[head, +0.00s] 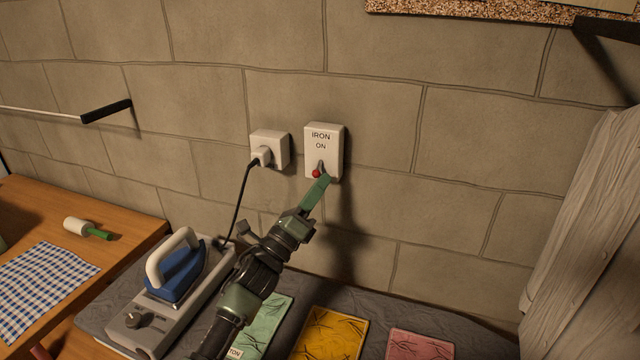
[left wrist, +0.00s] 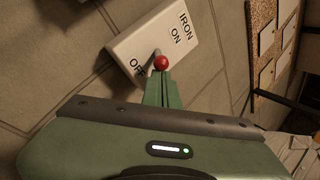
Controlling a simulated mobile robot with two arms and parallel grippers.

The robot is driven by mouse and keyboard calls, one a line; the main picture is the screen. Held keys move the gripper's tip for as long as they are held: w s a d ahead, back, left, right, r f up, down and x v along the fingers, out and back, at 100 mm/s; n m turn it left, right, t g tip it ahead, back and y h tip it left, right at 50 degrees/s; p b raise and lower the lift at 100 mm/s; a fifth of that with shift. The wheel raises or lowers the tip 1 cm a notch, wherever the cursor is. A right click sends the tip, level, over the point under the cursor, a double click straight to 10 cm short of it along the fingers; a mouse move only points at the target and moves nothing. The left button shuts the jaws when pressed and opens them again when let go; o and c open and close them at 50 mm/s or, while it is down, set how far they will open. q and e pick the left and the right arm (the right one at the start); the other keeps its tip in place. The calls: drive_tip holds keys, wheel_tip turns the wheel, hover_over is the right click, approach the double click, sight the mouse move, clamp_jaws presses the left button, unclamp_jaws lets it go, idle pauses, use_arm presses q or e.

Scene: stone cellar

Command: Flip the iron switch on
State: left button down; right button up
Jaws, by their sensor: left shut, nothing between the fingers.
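The iron switch (head: 323,145) is a white wall box marked IRON and ON; the left wrist view shows the box (left wrist: 180,30) also marked OFF at its other end. Its short grey lever has a red ball knob (head: 316,173), low on the box in the head view, on the OFF side. The knob also shows in the left wrist view (left wrist: 162,62). My left gripper (head: 324,179) is shut and empty, its green fingertips (left wrist: 161,76) right by the knob from below. I cannot tell whether they touch it. My right gripper is not in view.
A blue iron (head: 175,270) stands on a grey base (head: 150,325) below left. A plugged-in socket (head: 270,149) with a black cord is left of the switch. Green, yellow (head: 330,332) and pink (head: 419,345) cloths lie below. The wall right of the switch is clear.

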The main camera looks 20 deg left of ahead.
use_arm(q)
drive_tip(key=shift+r, duration=0.15)
drive_tip(key=shift+s+y+p, duration=0.1)
drive_tip(key=shift+y+p, duration=0.2)
drive_tip(key=shift+p, duration=0.2)
